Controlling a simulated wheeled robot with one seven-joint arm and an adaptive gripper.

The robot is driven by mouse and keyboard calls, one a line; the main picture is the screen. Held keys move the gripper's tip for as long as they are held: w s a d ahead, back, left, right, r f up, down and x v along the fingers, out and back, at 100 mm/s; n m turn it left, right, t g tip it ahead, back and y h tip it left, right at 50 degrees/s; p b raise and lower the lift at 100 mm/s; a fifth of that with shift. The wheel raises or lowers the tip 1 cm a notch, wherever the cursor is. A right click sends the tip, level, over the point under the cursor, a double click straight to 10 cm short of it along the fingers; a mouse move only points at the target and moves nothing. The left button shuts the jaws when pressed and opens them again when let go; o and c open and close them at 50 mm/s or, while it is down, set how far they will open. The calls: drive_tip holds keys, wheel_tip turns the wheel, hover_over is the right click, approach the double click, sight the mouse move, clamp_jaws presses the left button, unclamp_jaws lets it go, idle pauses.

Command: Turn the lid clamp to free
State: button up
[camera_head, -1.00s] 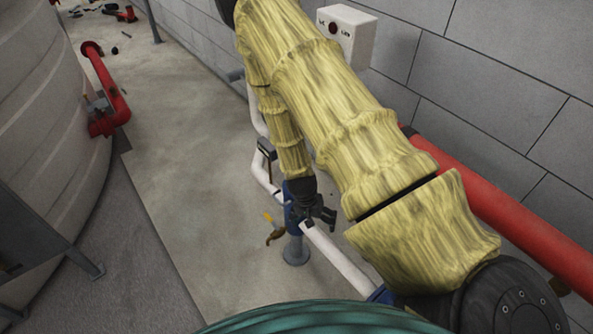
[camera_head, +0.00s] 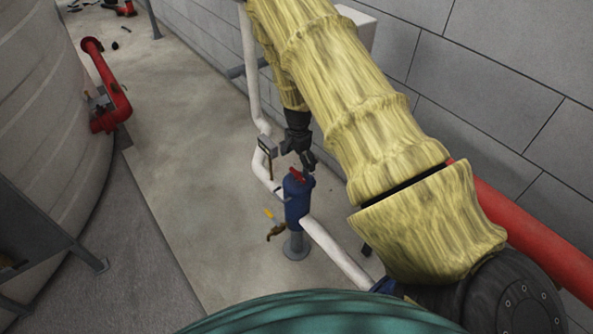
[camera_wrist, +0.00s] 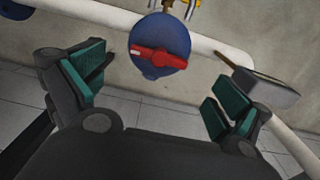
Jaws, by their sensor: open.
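The lid clamp is a red bar handle (camera_wrist: 158,58) lying across the round lid of a blue canister (camera_wrist: 160,38). In the wrist view it runs nearly level, with a pale mark at its left end. In the head view the red clamp (camera_head: 298,174) shows on top of the upright blue canister (camera_head: 297,200). My gripper (camera_head: 297,158) is open and empty just above the canister, not visibly touching it. In the wrist view the green-padded fingers (camera_wrist: 158,88) stand wide apart, with the clamp beyond and between them.
A white pipe (camera_head: 335,255) runs past the canister, and another (camera_head: 257,160) rises behind it. A grey box on a stem (camera_wrist: 262,88) is close to the right finger. Brass fittings (camera_head: 275,232) hang beside the canister. The grey block wall (camera_head: 470,100) is to the right.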

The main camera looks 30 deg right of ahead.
sight(298, 173)
drive_tip(key=shift+f+p, duration=0.4)
drive_tip(key=shift+f, duration=2.5)
drive_tip(key=shift+c, duration=0.4)
drive_tip(key=c, duration=0.9)
